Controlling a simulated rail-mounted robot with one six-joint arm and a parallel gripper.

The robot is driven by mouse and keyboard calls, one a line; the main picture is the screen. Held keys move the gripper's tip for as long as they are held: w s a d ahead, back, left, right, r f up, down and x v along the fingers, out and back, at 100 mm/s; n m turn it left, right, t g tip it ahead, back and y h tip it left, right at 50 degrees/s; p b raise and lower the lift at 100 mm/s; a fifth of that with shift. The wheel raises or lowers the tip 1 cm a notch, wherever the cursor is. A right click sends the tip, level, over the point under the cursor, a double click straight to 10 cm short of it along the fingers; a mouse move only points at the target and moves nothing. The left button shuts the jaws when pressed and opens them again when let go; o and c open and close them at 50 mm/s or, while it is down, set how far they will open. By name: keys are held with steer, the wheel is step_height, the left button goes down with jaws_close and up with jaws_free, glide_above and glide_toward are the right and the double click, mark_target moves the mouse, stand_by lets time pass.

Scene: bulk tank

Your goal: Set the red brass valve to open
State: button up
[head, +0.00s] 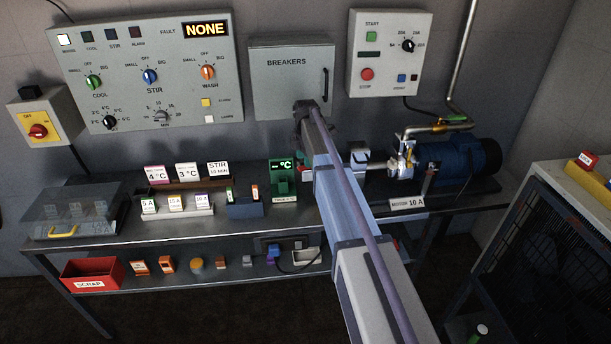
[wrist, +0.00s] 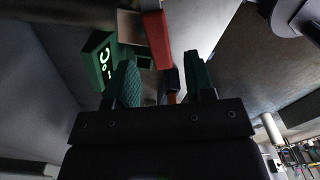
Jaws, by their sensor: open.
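My gripper (wrist: 162,72) is open in the wrist view, with two dark green fingers apart and nothing held between them. A red bar-shaped part (wrist: 156,38) lies just beyond the fingertips, apart from them, beside a pale block; it looks like the valve's lever, but I cannot be sure. No brass body shows clearly, so its setting cannot be read. In the head view my arm covers the area right of the green °C box (head: 283,180), and the fingers are too small and dark to make out.
The °C box also shows in the wrist view (wrist: 103,62), close left of the fingers. The breaker box (head: 290,85) hangs behind my wrist. A blue motor (head: 455,165) with brass piping (head: 425,128) stands right. Label stands and a red scrap bin (head: 92,274) are left.

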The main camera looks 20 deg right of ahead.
step_height(320, 180, down, 3)
steer(key=shift+r+b, duration=0.1)
steer(key=shift+b, duration=0.55)
steer(key=shift+r, duration=0.1)
jaws_close()
